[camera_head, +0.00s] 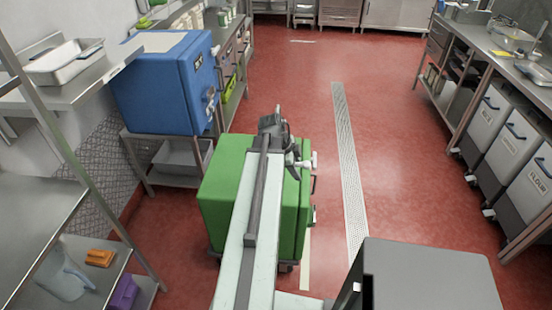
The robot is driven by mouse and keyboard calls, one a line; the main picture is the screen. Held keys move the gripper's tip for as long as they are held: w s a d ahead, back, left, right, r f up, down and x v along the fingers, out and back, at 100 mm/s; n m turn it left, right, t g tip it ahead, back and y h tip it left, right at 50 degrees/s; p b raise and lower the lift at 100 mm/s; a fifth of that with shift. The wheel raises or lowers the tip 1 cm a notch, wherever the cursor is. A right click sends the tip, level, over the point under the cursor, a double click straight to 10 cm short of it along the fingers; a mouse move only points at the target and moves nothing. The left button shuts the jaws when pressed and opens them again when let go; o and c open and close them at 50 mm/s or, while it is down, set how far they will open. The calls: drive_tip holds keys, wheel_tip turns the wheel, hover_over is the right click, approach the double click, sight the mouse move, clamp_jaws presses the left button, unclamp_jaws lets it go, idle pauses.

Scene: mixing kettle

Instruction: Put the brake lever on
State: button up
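I cannot make out a brake lever for certain in this view. My arm reaches forward over the green cabinet. My dark gripper (270,122) is at the arm's far end, by the cabinet's back edge in the picture. Its fingers are too small to tell open from shut, and I see nothing clearly held. A pale knobbed part beside the cabinet's top right is unclear.
A blue box (160,92) sits on a low steel stand at left. A steel rack (35,215) fills the near left. White bins on castors (492,110) stand under the right counter. Red floor with a drain grate (345,150) is clear between.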

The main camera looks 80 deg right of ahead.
drive_tip(key=p+v, duration=0.6)
drive_tip(key=v, duration=0.1)
drive_tip(key=shift+r+p, duration=0.15)
drive_tip(key=shift+p, duration=0.2)
